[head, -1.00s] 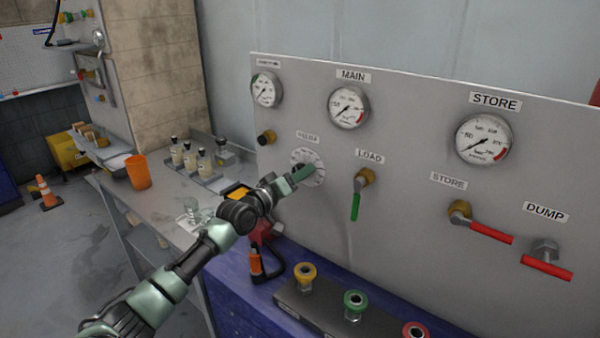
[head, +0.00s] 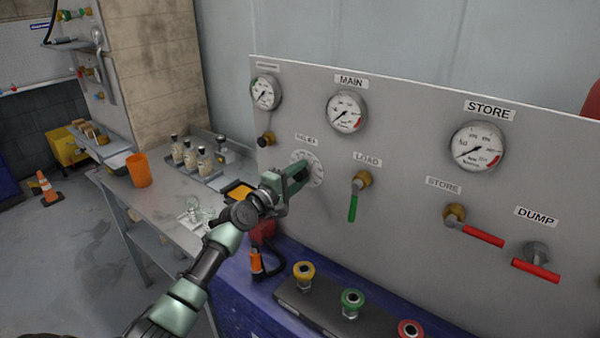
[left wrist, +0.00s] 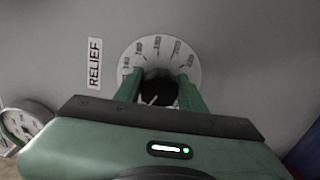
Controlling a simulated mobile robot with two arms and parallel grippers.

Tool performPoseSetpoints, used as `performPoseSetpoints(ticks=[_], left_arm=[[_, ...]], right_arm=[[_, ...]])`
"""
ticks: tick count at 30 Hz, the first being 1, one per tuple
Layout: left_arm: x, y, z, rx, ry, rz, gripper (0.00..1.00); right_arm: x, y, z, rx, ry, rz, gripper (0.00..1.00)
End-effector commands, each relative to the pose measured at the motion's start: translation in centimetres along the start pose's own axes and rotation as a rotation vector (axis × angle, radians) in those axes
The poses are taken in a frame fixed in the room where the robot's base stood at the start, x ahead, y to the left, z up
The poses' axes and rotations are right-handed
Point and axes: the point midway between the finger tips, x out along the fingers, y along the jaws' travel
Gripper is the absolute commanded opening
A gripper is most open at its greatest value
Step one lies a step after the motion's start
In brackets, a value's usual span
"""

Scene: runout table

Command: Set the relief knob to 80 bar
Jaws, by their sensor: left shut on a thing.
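The relief knob (left wrist: 158,92) is black with a pale pointer line and sits in the middle of a white dial (left wrist: 160,47) with marks around it. The RELIEF label (left wrist: 95,63) is beside the dial. In the left wrist view my left gripper (left wrist: 159,90) has its green fingers on both sides of the knob, shut on it. In the head view the relief dial (head: 313,166) shows on the panel, and my left gripper (head: 296,178) covers the knob. My right gripper is not in view.
The grey panel (head: 400,150) carries gauges, the green LOAD lever (head: 352,207), the red STORE lever (head: 482,236) and the red DUMP lever (head: 536,270). A side table at left holds an orange cup (head: 138,170) and several bottles. Colored fittings stand below the panel.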

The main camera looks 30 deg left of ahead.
Motion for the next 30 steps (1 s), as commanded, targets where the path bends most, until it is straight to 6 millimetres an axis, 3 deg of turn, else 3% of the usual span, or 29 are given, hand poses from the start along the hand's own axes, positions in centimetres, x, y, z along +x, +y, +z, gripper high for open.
performPoseSetpoints(ticks=[10,26,27,29,30], left_arm=[[-0.01,0.05,-0.10,-0.135,0.002,-0.001,0.00],[-0.02,-0.02,-0.10,-0.155,0.002,-0.001,0.00],[-0.02,-0.02,-0.10,-0.155,0.002,-0.002,0.48],[-0.02,-0.02,-0.09,-0.155,0.002,-0.002,0.62],[-0.02,-0.01,-0.09,-0.155,0.002,-0.001,0.62]], right_arm=[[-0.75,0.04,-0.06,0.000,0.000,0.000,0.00],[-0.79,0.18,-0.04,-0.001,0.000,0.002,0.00],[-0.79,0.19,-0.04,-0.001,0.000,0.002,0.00],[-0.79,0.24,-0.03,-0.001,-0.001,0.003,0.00],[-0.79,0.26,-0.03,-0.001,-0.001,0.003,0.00]])
